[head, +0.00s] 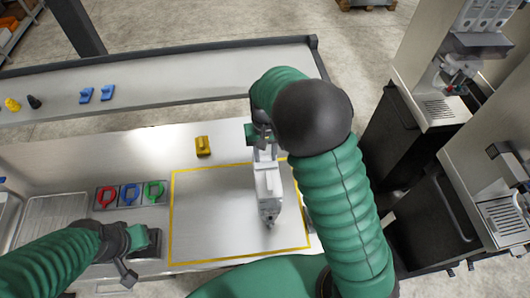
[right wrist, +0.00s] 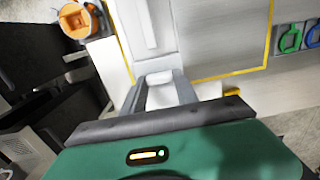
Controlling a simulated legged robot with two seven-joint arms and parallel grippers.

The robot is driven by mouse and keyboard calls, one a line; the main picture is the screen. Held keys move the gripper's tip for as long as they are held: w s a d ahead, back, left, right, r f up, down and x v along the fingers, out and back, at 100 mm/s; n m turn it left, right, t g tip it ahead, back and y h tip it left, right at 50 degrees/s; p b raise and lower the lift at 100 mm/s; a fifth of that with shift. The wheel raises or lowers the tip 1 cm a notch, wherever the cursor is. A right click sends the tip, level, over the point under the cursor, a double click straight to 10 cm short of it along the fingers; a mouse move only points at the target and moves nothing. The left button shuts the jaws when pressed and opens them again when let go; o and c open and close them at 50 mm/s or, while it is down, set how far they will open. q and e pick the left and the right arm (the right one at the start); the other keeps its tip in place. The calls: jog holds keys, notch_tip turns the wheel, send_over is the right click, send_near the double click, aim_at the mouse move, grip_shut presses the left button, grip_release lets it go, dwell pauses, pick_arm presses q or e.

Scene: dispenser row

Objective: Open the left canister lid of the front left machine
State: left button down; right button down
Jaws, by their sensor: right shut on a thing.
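My right gripper (head: 264,150) is shut on the narrow end of a long white-grey canister-like object (head: 268,188) above the yellow-outlined area of the table. In the right wrist view the fingers (right wrist: 163,88) close around a small white block at the end of this object (right wrist: 150,25). I cannot tell if it rests on the table. A machine (head: 486,42) at the upper right carries several pale canisters (head: 484,14), cut by the picture edge; their lids are not clearly visible. My left gripper (head: 132,258) is low at the left; its jaws are unclear.
A second machine (head: 505,215) stands at the right edge. A yellow block (head: 202,146) and red, blue and green rings (head: 130,194) lie on the table (head: 90,155). A raised shelf (head: 190,78) behind holds blue pieces (head: 107,92). An orange round thing (right wrist: 76,22) shows in the wrist view.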

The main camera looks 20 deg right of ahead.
aim_at(265, 157)
jog(key=r+g+p, duration=0.1)
jog(key=p, duration=0.1)
jog(key=w+r+g+p, duration=0.1)
jog(key=p, duration=0.1)
jog(key=shift+w+d+g+y, duration=0.25)
jog(key=shift+g+y, duration=0.15)
jog(key=shift+w+d+g+p, duration=0.1)
jog(key=shift+w+g+p, duration=0.25)
jog(key=shift+g+p, duration=0.35)
jog(key=shift+w+d+r+g+y, duration=0.2)
jog(key=shift+w+g+y, duration=0.25)
jog(key=shift+g, duration=0.55)
jog(key=shift+w+r, duration=0.1)
jog(key=shift+r, duration=0.05)
jog(key=c, duration=0.9)
grip_release()
jog(key=shift+b, duration=0.3)
